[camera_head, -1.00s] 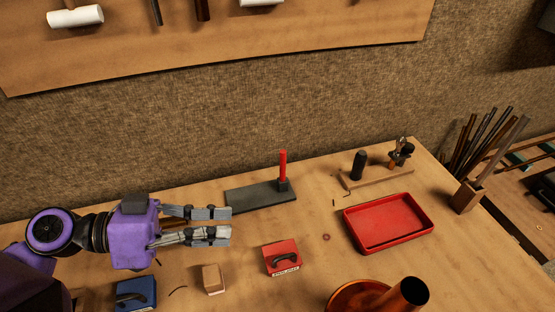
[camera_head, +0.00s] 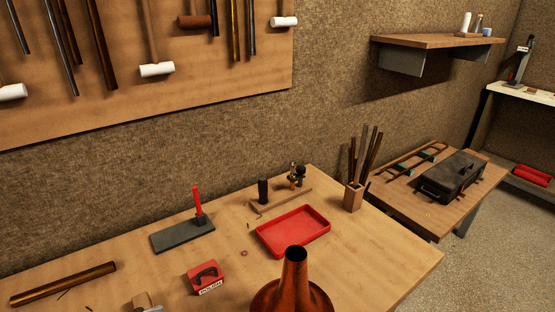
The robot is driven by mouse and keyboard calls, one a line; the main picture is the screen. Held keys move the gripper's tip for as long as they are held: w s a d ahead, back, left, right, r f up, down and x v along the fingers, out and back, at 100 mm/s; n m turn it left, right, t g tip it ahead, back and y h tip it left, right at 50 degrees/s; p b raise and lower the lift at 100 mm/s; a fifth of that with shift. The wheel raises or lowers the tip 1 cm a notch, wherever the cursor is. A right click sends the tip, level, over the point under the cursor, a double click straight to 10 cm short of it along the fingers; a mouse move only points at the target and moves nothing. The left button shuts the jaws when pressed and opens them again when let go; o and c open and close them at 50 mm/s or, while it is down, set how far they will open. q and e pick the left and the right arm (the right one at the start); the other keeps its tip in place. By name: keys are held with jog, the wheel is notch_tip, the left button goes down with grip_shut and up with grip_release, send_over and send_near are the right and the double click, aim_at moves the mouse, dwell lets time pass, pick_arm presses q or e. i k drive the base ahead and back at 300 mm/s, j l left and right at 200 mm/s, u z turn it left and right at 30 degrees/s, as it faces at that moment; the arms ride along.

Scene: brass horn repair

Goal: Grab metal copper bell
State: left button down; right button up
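The copper bell (camera_head: 290,297) stands at the bottom centre of the head view, on the near part of the workbench. It is shiny orange-brown, with a narrow open neck pointing up and a wide flare below. The picture's bottom edge cuts off the flare. A small grey piece (camera_head: 153,309) at the bottom edge looks like a fingertip of my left gripper, well to the left of the bell. The rest of that gripper is out of the picture. My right gripper is not in view. Nothing is seen touching the bell.
Behind the bell is a red tray (camera_head: 293,232). A red polish box (camera_head: 206,278) and a tan block (camera_head: 142,300) lie to its left. A brass tube (camera_head: 63,284) lies far left. The bench (camera_head: 385,262) is bare right of the bell.

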aim_at(293, 293)
jog(key=k+l, duration=0.6)
jog(key=k, duration=0.2)
